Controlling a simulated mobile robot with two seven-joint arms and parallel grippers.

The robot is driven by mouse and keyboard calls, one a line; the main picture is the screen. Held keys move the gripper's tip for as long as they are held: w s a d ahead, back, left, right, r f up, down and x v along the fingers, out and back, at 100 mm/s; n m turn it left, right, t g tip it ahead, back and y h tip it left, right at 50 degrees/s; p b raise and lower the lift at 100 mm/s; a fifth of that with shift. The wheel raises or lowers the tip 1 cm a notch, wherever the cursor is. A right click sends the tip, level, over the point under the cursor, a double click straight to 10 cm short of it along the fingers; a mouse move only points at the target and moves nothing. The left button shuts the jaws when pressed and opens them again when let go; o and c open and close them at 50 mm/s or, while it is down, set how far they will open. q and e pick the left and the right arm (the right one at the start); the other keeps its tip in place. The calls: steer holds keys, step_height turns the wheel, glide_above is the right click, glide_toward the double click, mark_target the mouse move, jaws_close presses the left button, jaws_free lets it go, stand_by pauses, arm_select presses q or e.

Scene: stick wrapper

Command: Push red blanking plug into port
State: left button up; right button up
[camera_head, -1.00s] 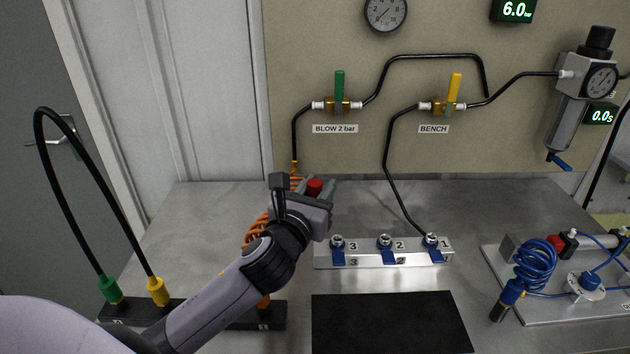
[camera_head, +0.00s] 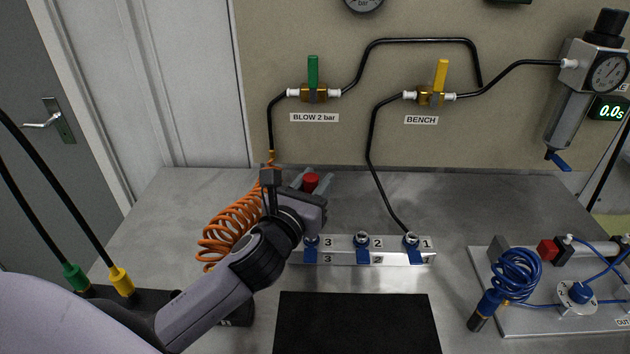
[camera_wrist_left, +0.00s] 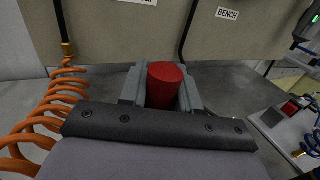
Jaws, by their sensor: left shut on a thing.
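The red blanking plug (camera_head: 312,182) is held between the fingers of my left gripper (camera_head: 314,180), above the bench behind the port block. In the left wrist view the red plug (camera_wrist_left: 164,85) stands between the two grey fingers (camera_wrist_left: 163,88), which are shut on it. The silver manifold block (camera_head: 342,258) has ports numbered 3, 2 and 1, each with a blue lever in front. Port 3 (camera_head: 312,241) is at the left end, close to my wrist, with port 2 (camera_head: 361,240) and port 1 (camera_head: 411,240) to its right. My right gripper is not in view.
A coiled orange hose (camera_head: 232,228) hangs left of my gripper. A black mat (camera_head: 358,322) lies in front of the block. A black tube runs down to port 1. A plate with a blue coiled hose (camera_head: 517,275) is at the right. The bench behind the block is mostly clear.

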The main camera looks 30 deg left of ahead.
arm_select(q)
steer(key=shift+f+b, duration=2.05)
steer(key=shift+f, duration=0.85)
steer(key=shift+p, duration=0.85)
steer(key=shift+f+b, duration=0.9)
steer(key=shift+f, duration=0.45)
steer(key=shift+r, duration=0.1)
steer(key=shift+r+p, duration=0.85)
steer(key=shift+p, duration=0.3)
steer(key=shift+p, duration=0.6)
stand_by(1.1)
